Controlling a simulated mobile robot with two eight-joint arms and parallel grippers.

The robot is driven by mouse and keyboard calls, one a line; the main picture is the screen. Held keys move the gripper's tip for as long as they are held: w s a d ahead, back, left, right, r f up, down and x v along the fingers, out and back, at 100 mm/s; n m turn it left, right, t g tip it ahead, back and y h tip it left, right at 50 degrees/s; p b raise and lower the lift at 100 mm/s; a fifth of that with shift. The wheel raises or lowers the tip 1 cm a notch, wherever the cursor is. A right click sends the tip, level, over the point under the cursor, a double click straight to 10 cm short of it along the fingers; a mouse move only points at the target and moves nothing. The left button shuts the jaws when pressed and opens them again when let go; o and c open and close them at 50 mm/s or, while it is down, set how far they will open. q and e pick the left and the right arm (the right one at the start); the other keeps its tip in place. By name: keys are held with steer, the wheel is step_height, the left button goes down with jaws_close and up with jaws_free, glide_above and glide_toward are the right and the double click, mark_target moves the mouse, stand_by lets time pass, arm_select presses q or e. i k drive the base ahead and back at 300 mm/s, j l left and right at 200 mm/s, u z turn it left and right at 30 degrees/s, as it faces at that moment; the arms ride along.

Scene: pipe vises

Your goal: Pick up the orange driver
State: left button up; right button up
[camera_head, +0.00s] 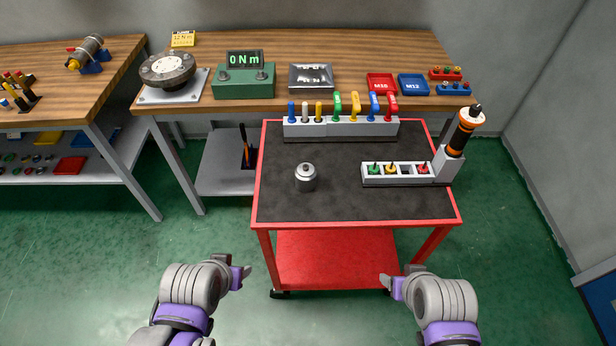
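The orange driver (463,131), black with orange bands, stands slightly tilted in a grey holder (448,164) at the right edge of the red cart's top. Its lower end is hidden in the holder. My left gripper (241,273) is in front of the cart, low and to the left, far from the driver. My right gripper (387,284) is in front of the cart, below and to the left of the driver, well apart from it. Neither gripper touches anything that I can see. The gap between the fingers is not clear on either one.
The cart's black mat (330,205) has free room at its front. A metal cylinder (306,178) stands there. A socket rack (397,174) adjoins the driver's holder. A rack (340,129) of colored tools lines the back. A wooden bench (330,46) with a green torque meter (244,80) stands behind.

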mark_target(454, 149)
steer(key=i+z, duration=0.1)
steer(key=z, duration=0.3)
steer(key=i+l+z, duration=0.1)
steer(key=z, duration=0.7)
steer(key=i+z, duration=0.15)
steer(key=z, duration=0.25)
steer(key=i+j, duration=0.15)
steer(key=i, duration=0.2)
